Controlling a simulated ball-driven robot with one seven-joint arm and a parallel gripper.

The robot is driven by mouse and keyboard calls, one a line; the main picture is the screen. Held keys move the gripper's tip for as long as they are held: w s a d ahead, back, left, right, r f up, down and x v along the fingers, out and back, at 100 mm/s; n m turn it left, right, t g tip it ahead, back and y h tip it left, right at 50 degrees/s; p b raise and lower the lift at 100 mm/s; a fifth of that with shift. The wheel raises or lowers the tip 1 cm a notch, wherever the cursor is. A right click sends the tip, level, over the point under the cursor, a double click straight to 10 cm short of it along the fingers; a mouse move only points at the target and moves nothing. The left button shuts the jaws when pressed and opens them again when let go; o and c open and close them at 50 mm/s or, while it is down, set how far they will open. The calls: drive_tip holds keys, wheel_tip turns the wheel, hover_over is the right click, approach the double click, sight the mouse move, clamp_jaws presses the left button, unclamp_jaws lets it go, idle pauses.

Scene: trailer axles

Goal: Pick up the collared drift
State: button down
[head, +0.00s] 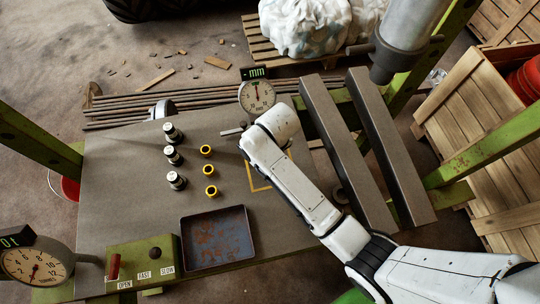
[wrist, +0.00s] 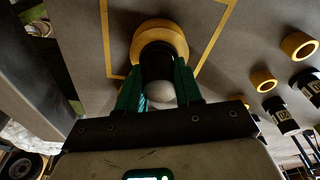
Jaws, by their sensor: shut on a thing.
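The collared drift (wrist: 157,66) shows in the wrist view as a black cylinder with a pale rounded end. A yellow collar (wrist: 174,32) is around it at the end away from the camera. My gripper (wrist: 160,78) has its green fingers shut on the black body, one on each side. The drift is over the yellow-outlined square (wrist: 106,30) on the grey table; I cannot tell whether it touches the surface. In the head view my white arm hides the drift and the fingers, and part of the yellow outline (head: 258,186) shows beside the arm.
Several black-and-silver cylinders (head: 173,155) stand left of a row of yellow rings (head: 206,151) on the table (head: 120,190). A rusty tray (head: 247,222) is at the front. A dial gauge (head: 257,96) stands at the back. Two grey beams (head: 395,150) lie right of my arm.

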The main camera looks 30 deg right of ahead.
wheel_tip(320, 180, up, 10)
drive_tip(key=shift+r, duration=0.1)
idle(0.4)
idle(0.5)
